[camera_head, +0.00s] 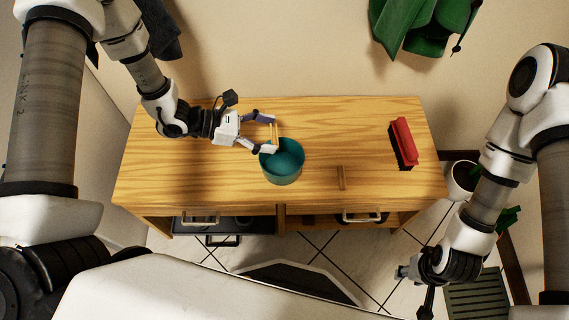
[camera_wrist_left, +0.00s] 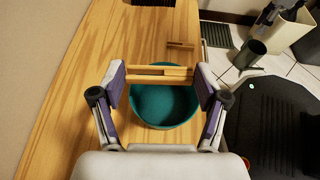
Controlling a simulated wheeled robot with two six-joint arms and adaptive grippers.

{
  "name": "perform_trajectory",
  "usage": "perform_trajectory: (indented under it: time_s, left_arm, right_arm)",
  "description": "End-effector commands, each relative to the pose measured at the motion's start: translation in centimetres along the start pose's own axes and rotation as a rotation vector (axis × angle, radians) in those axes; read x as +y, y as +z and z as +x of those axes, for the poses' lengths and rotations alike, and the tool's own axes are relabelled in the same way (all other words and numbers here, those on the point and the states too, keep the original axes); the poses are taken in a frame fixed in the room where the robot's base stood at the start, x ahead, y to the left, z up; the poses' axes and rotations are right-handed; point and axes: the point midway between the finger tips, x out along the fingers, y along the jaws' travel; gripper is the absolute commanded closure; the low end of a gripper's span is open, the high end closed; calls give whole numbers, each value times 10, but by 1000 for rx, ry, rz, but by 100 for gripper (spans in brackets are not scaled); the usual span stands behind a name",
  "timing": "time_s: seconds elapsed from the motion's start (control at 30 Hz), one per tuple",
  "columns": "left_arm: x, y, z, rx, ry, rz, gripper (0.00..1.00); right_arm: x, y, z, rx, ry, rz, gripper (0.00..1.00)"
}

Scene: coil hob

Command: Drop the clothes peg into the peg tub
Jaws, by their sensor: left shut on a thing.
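The peg tub (camera_head: 283,177) is a round teal tub standing on the wooden bench; it also shows in the left wrist view (camera_wrist_left: 166,122). My left gripper (camera_head: 271,134) is shut on a pale wooden clothes peg (camera_head: 274,132). In the left wrist view the peg (camera_wrist_left: 159,72) spans crosswise between both fingertips, above the tub and towards its far rim. In the head view the peg is by the tub's upper left rim, with one fingertip overlapping the rim. My right gripper (camera_head: 404,272) hangs low at the right, away from the bench; its jaws are too small to judge.
A second small wooden piece (camera_head: 341,178) lies on the bench (camera_head: 210,178) right of the tub. A red and black brush (camera_head: 403,143) lies at the bench's right end. Green cloth (camera_head: 424,27) hangs on the wall. A potted plant (camera_head: 461,180) stands right of the bench.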

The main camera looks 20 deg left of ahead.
Motion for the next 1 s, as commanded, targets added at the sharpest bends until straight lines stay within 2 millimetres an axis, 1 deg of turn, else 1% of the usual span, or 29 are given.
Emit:
perform_trajectory:
  time_s: [0.03, 0.1, 0.4, 0.43, 0.47, 0.5, 0.87, 0.97, 1.0]
  left_arm:
    - [0, -11, 4, 1, 0, 0, 40]
    - [0, -16, 7, 1, 0, 0, 40]
    - [0, -17, 7, 0, 0, 1, 40]
    - [0, -17, 7, 0, 0, 1, 15]
    - [0, -17, 7, 0, 0, 1, 5]
    - [0, -17, 7, 0, 0, 1, 0]
    - [0, -17, 5, 0, 1, 0, 0]
    - [2, -16, -4, -2, 4, -2, 0]
    - [2, -16, -10, -2, 5, -2, 0]
  right_arm:
    - [0, 0, 9, 0, 0, 0, 60]
    - [0, 0, 12, 0, 0, 0, 60]
    - [0, 0, 12, 0, 0, 0, 60]
    - [0, 0, 12, 0, 0, 0, 60]
    - [0, 0, 12, 0, 0, 0, 60]
    - [0, 0, 12, 0, 0, 0, 60]
    - [0, 0, 11, 0, 0, 0, 60]
    - [0, 0, 11, 0, 0, 0, 60]
    - [0, 0, 11, 0, 0, 0, 60]
